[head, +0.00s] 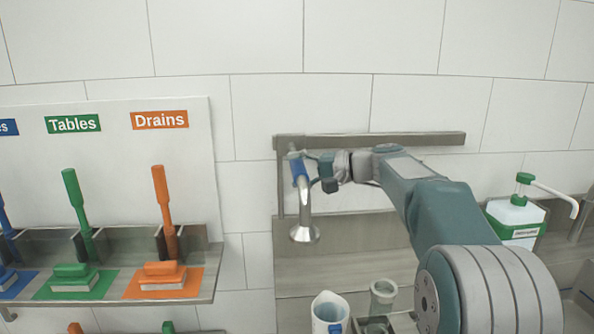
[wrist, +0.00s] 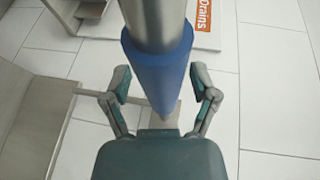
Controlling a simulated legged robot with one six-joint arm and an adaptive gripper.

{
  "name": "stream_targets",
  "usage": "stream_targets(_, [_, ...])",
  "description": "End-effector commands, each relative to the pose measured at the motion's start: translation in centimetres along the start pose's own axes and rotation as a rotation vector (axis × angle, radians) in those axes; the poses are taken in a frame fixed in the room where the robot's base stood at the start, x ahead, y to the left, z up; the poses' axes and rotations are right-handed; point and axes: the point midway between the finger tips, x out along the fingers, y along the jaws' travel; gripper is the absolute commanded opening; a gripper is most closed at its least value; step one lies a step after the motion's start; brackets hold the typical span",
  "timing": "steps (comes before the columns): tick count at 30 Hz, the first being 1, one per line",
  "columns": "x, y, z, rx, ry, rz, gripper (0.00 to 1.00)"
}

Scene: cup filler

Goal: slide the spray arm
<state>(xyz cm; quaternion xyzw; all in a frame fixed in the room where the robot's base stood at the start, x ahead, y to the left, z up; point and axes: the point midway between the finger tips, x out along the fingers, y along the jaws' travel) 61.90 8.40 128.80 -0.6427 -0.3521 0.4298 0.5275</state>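The spray arm (head: 304,205) is a metal tube with a blue sleeve (head: 299,170) and a round spray head at its lower end. It hangs near the left end of a horizontal metal rail (head: 400,139) on the wall. My gripper (head: 311,166) is at the blue sleeve, reaching in from the right. In the wrist view, the fingers of my gripper (wrist: 160,82) stand apart, one on each side of the blue sleeve (wrist: 158,62). The spray arm's upper joint is partly hidden in the head view.
Below stand a white jug (head: 327,312) and a clear glass container (head: 382,297). A white bottle with a green pump (head: 516,218) is at the right. A shelf (head: 212,270) with coloured brushes is at the left. The wall along the rail's right part is partly covered by my arm.

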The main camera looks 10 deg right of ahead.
Motion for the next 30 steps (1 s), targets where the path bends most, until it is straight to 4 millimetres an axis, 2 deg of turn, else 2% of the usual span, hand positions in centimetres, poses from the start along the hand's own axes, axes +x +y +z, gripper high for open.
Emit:
stream_targets(1, [0.0,0.0,0.0,0.0,0.0,0.0,0.43])
stream_targets(2, [0.0,0.0,0.0,0.0,0.0,0.0,0.3])
stream_targets(3, [0.0,0.0,0.0,0.0,0.0,0.0,0.12])
stream_targets(4, [0.0,0.0,0.0,0.0,0.0,0.0,0.0])
stream_targets(11, [-0.4,0.2,-0.3,0.002,0.0,0.001,0.0])
stream_targets(18, [-4.5,1.2,-2.0,0.004,0.004,0.003,0.0])
stream_targets(21, [-5.3,1.4,-2.3,0.004,0.001,0.003,0.0])
stream_targets(30, [-5.4,1.6,-2.4,0.006,-0.001,0.004,0.0])
